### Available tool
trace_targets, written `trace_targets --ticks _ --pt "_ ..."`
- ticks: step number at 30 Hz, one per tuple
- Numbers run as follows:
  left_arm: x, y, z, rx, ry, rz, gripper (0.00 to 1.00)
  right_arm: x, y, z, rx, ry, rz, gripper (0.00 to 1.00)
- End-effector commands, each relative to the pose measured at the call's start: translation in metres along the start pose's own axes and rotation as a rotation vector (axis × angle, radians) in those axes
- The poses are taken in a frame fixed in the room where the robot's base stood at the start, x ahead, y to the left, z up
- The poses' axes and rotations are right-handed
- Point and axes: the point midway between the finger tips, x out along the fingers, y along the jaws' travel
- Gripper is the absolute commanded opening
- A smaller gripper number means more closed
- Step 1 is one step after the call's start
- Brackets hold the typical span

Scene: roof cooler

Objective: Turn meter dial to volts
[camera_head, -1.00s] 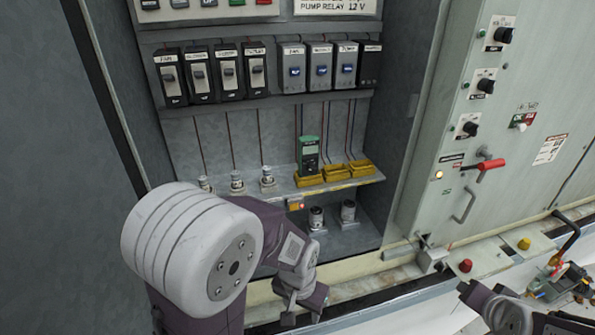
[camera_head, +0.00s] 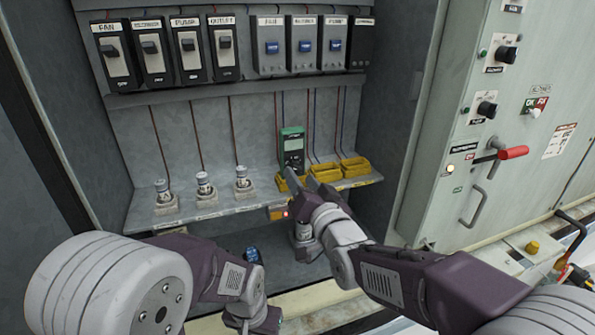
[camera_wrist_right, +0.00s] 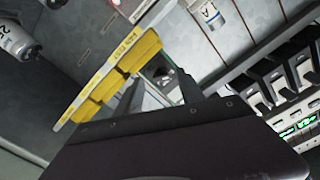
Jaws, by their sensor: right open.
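The meter (camera_head: 292,150) is a green-edged handheld unit with a grey screen. It stands upright on the cabinet shelf, at the left yellow tray. My right gripper (camera_head: 302,180) is open just in front of the meter's lower part, its fingers pointing at it. In the right wrist view the two fingers (camera_wrist_right: 160,92) stand apart, with the meter (camera_wrist_right: 160,70) and a dark dial-like part showing between them. In the head view the fingers hide the dial; its setting is unreadable. I cannot tell whether they touch it. My left gripper (camera_head: 252,318) is low at the bottom edge; its jaws are unclear.
Yellow trays (camera_head: 355,167) line the shelf's right end (camera_head: 335,187). Several white-based posts (camera_head: 204,185) stand to the left. Switches (camera_head: 192,52) hang above. A red-handled lever (camera_head: 512,153) juts from the panel at right. Thin wires run down the back wall.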

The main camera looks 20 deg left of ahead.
Motion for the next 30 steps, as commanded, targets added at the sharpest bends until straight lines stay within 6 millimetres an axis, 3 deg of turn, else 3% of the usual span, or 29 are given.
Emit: trace_targets --ticks 6,14,19,30 --pt "-0.008 0.000 -0.001 0.000 0.000 0.000 0.51 0.025 0.000 -0.001 -0.001 0.000 0.001 0.46" --pt "-0.008 0.000 -0.001 0.000 0.000 0.000 0.51 0.026 0.001 0.000 -0.001 0.000 0.000 0.46" --pt "-0.008 0.000 -0.001 0.000 0.000 0.000 0.51 0.026 0.001 0.000 -0.001 0.000 0.000 0.00" --pt "0.002 0.000 0.000 0.000 0.000 0.000 0.51 0.026 0.002 0.002 0.052 0.001 0.000 0.00"
